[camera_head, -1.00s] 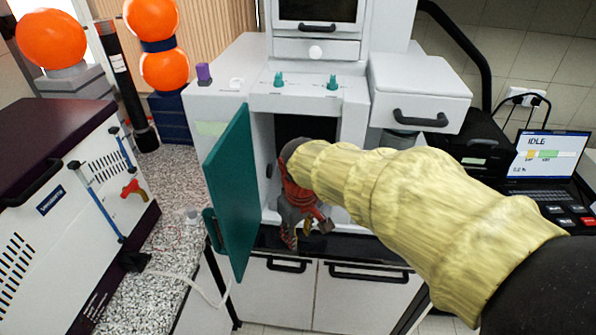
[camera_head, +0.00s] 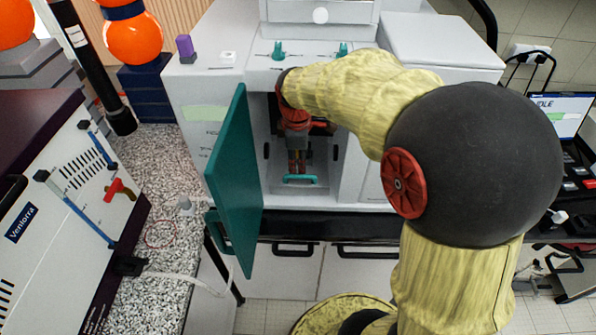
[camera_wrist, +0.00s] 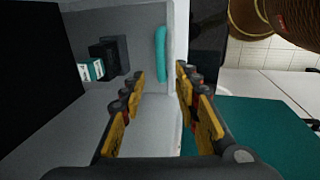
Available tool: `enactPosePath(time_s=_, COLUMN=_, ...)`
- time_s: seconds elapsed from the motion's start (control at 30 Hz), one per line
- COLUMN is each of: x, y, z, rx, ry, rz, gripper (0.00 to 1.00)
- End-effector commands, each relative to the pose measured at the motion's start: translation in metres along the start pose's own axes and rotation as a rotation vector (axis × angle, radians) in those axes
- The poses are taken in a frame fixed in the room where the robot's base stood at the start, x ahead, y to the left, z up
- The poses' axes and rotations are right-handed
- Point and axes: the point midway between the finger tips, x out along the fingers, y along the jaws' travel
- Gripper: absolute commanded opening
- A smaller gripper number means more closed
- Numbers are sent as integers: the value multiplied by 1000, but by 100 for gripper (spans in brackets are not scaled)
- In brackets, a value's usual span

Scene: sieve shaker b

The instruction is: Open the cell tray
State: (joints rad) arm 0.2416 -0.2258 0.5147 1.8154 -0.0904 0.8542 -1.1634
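The cell tray (camera_head: 312,190) is a grey tray low inside the open chamber of the white machine, with a teal bar handle (camera_head: 300,179) at its front. In the wrist view the teal handle (camera_wrist: 160,53) stands along the tray's pale front wall (camera_wrist: 179,40). My gripper (camera_head: 298,165) points down inside the chamber mouth, just above the handle. In the wrist view my gripper (camera_wrist: 160,76) is open, its fingers apart, with the handle and front wall ahead between them. Contact cannot be told. The chamber's teal door (camera_head: 235,185) is swung open to the left.
The open door also fills the lower right of the wrist view (camera_wrist: 255,130). A black block (camera_wrist: 108,58) and a small teal-and-white item (camera_wrist: 92,70) sit inside the grey space. A white instrument (camera_head: 60,200) stands at left; a laptop (camera_head: 570,110) is at right.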

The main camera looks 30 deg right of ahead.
Motion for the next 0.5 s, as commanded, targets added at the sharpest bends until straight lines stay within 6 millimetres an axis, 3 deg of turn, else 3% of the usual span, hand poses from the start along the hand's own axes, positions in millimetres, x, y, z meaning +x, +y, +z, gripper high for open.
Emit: enactPosePath(time_s=0.5, x=69, y=-1, z=0, rx=1, ry=0, rz=-1, gripper=32)
